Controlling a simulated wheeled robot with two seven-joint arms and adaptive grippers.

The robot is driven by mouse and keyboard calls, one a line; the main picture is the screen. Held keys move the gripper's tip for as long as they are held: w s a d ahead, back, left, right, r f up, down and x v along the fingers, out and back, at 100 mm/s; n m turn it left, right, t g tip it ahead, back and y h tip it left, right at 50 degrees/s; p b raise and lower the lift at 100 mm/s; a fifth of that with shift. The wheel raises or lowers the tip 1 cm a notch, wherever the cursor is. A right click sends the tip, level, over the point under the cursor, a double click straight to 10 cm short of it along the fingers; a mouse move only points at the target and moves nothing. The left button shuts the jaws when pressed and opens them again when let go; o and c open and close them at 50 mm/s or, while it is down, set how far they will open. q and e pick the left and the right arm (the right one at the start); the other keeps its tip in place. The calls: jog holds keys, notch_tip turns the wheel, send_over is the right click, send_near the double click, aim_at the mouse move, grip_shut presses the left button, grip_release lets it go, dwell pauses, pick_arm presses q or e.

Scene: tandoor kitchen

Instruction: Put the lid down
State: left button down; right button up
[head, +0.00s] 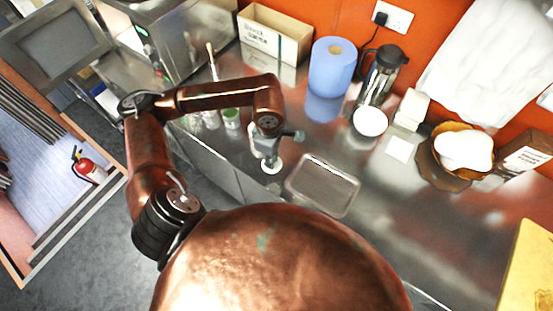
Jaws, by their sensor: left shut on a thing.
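My left gripper (268,154) points down over the steel counter. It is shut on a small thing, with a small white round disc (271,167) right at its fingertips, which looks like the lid. The fingers hide part of it, and I cannot tell whether it touches the counter. A shallow rectangular grey tray or box (322,186) lies just to the right of the gripper, apart from it. My right gripper is not in view.
Small jars (231,118) stand left of the gripper. Behind are a blue paper roll (331,67), a French press (383,72), a white bowl (370,121) and a cardboard box (274,36). A wooden bowl (462,150) stands right. Bare counter (400,215) lies right of the tray.

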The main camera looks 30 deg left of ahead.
pick_arm(q)
jog(key=n, duration=0.1)
jog(key=s+n, duration=0.1)
jog(key=n, duration=0.1)
jog(key=a+n, duration=0.1)
jog(key=n, duration=0.1)
jog(key=shift+s, duration=0.3)
jog(key=s+a+n+p, duration=0.2)
jog(key=s+n, duration=0.2)
jog(key=n, duration=1.1)
jog(key=w+f, duration=0.2)
jog(key=w, duration=0.2)
jog(key=w+f+p, duration=0.1)
jog(key=w+f, duration=0.2)
jog(key=w, duration=0.1)
jog(key=w+f+p, duration=0.1)
jog(key=w+f, duration=0.2)
jog(key=w, duration=0.1)
jog(key=shift+w+f, duration=0.2)
jog(key=shift+f, duration=0.05)
jog(key=shift+w+f, duration=0.5)
jog(key=shift+f, duration=0.2)
notch_tip(320, 180, down, 3)
jog(key=shift+r+p, duration=0.1)
jog(key=shift+p, duration=0.5)
